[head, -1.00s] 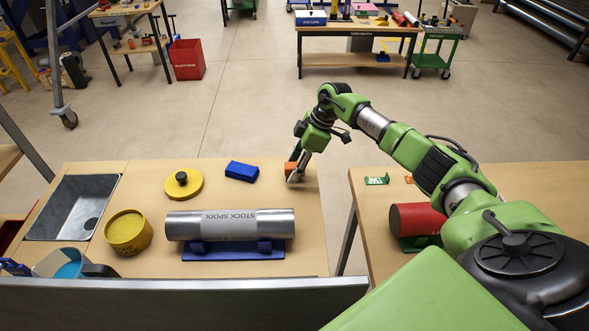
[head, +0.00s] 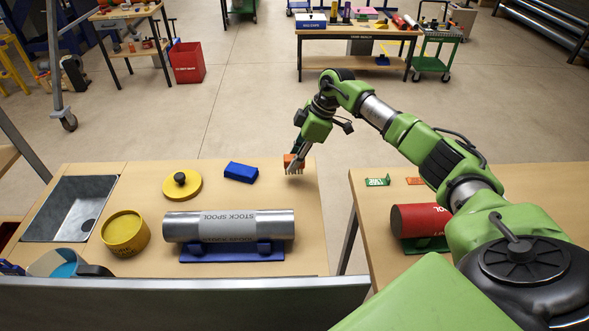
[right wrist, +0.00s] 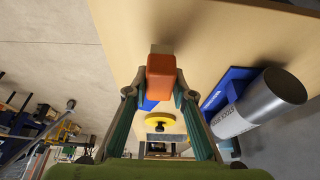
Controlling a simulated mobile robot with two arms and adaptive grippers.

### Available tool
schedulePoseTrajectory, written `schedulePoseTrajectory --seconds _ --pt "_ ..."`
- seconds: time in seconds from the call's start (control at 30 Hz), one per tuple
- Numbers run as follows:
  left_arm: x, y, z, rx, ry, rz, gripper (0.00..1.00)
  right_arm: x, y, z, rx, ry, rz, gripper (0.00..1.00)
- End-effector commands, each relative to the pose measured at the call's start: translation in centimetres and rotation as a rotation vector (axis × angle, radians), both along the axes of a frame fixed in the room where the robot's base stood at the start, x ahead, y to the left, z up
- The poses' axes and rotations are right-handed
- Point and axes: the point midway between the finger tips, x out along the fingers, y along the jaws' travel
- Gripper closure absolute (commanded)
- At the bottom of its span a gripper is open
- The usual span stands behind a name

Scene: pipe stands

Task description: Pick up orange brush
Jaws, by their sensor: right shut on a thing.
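The orange brush (head: 292,161) has an orange block top with pale bristles underneath. My right gripper (head: 296,160) is shut on it near the right end of the left table, and the brush appears held a little above the tabletop. In the right wrist view the orange brush (right wrist: 161,77) sits between the two fingers of my right gripper (right wrist: 160,88), with the table surface beyond it. My left gripper is not seen in either view.
A blue block (head: 241,172) lies left of the brush. A silver stock spool (head: 228,226) rests on a blue cradle (head: 232,252). A yellow lid (head: 181,185), yellow tub (head: 125,233) and sink (head: 71,208) are further left. A gap separates the right table (head: 480,180), which bears a red cylinder (head: 418,220).

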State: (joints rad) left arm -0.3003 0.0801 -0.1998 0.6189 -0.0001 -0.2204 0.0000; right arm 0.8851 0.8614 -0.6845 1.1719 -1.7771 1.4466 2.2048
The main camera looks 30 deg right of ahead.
Motion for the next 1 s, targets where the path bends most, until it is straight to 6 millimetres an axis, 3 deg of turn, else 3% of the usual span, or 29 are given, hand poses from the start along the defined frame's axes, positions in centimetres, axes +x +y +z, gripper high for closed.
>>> schedulePoseTrajectory --seconds 0.3,0.63,1.0 --pt "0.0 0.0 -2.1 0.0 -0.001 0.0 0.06 -4.0 3.7 5.8 -0.004 -0.003 0.007 0.99" --pt "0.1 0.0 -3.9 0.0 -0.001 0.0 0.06 -8.7 8.1 8.5 -0.001 0.0 0.003 0.99" --pt "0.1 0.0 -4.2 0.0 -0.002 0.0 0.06 -10.2 9.6 9.7 0.0 0.002 0.0 0.99"
